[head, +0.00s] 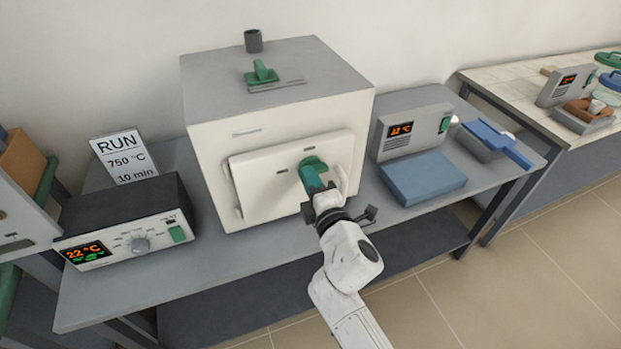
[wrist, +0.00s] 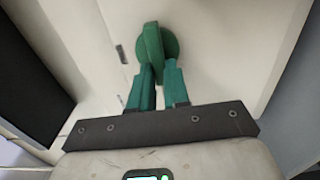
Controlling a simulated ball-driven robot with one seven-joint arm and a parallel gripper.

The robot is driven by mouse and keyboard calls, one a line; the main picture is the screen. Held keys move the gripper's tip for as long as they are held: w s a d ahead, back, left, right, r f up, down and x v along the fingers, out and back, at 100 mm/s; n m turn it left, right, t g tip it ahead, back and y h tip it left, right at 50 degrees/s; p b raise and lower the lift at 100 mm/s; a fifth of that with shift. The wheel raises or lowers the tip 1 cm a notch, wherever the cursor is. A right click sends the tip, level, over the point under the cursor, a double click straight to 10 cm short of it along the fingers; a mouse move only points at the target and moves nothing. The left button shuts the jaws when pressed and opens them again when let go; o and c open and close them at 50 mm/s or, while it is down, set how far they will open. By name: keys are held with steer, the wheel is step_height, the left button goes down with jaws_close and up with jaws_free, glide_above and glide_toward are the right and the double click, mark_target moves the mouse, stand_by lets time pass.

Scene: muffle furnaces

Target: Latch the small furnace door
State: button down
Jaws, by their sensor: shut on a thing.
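The furnace (head: 215,100) is a box with a grey top and a cream front, standing mid-bench in the head view. Its cream door (head: 262,190) covers the opening and stands out from the front; whether it sits fully flush I cannot tell. A green latch handle (head: 310,164) is on the door's right half. In the wrist view the handle (wrist: 151,42) is a bar over a round green base, its bar nearly upright in that picture. My gripper (wrist: 158,70) is shut on the handle's near end. In the head view my gripper (head: 316,180) partly hides the handle.
A black control box (head: 125,222) and a RUN card (head: 124,157) stand left of the furnace. A grey controller (head: 410,130), a blue block (head: 423,177) and a blue-handled tool (head: 497,143) lie to the right. The bench front is mostly clear.

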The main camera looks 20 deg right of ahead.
stand_by(0.4)
steer(key=c, duration=1.1)
jaws_free()
steer(key=s, duration=1)
steer(key=shift+s, duration=0.4)
steer(key=s+d+f+m+g+h, duration=0.4)
steer(key=s+d+f+m+g, duration=0.55)
steer(key=d+f+m, duration=0.25)
steer(key=s+a+f+m+g+y, duration=0.1)
steer(key=s+f+m+g+y, duration=0.1)
steer(key=s, duration=0.6)
steer(key=s+a+f+m+g+y, duration=0.1)
steer(key=s+f+m+g, duration=0.2)
steer(key=s, duration=0.6)
steer(key=shift+s+a+f+m+g+y, duration=0.35)
steer(key=shift+m+g, duration=0.35)
steer(key=shift+g, duration=0.55)
